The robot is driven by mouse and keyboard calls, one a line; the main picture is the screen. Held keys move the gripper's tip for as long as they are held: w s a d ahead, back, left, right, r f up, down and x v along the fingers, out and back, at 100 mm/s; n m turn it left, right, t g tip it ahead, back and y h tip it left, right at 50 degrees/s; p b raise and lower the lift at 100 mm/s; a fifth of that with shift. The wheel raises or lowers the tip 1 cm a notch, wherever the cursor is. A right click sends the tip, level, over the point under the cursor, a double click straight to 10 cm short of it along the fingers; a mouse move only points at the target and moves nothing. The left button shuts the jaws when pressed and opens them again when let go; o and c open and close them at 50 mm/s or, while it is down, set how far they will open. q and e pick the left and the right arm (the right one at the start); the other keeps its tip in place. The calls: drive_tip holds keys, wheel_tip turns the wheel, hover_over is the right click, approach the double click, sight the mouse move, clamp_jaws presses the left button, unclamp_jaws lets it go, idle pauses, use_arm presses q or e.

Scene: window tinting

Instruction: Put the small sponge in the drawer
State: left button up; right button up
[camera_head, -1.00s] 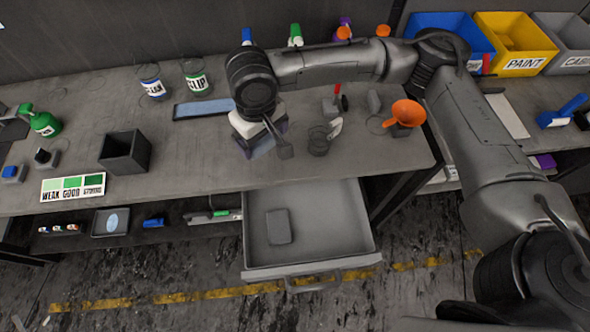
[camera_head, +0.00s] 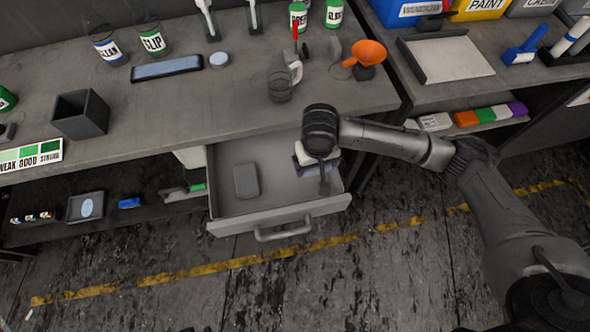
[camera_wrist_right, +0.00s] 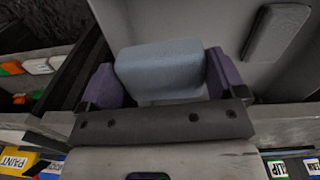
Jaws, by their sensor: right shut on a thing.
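In the right wrist view, a blue-grey block-shaped sponge (camera_wrist_right: 160,62) sits between the purple fingertips of my right gripper (camera_wrist_right: 162,80), which is shut on it. In the head view the right gripper (camera_head: 316,166) is over the right part of the open drawer (camera_head: 285,217); the arm and gripper mostly hide the sponge there. I cannot tell how far above the drawer floor it is. A flat grey rounded block (camera_head: 245,181) lies in the drawer's left part and also shows in the right wrist view (camera_wrist_right: 277,32). My left gripper is not in view.
A lower shelf (camera_head: 160,212) is left of the drawer. The drawer's middle is clear.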

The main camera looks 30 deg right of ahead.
drive_tip(key=shift+s+d, duration=0.1)
drive_tip(key=shift+d, duration=0.5)
drive_tip(key=shift+d+f+m, duration=0.2)
drive_tip(key=shift+f+m, duration=0.05)
drive_tip(key=shift+m, duration=0.05)
drive_tip(key=b, duration=0.4)
hover_over(282, 171)
drive_tip(key=f, duration=0.6)
drive_tip(key=shift+s+d, duration=0.3)
drive_tip(key=shift+s, duration=0.1)
drive_tip(key=shift+w+a+f, duration=0.2)
drive_tip(key=shift+w+a, duration=0.15)
drive_tip(key=shift+w, duration=0.05)
drive_tip(key=shift+f+b, duration=1.05)
drive_tip(key=shift+f, duration=1.05)
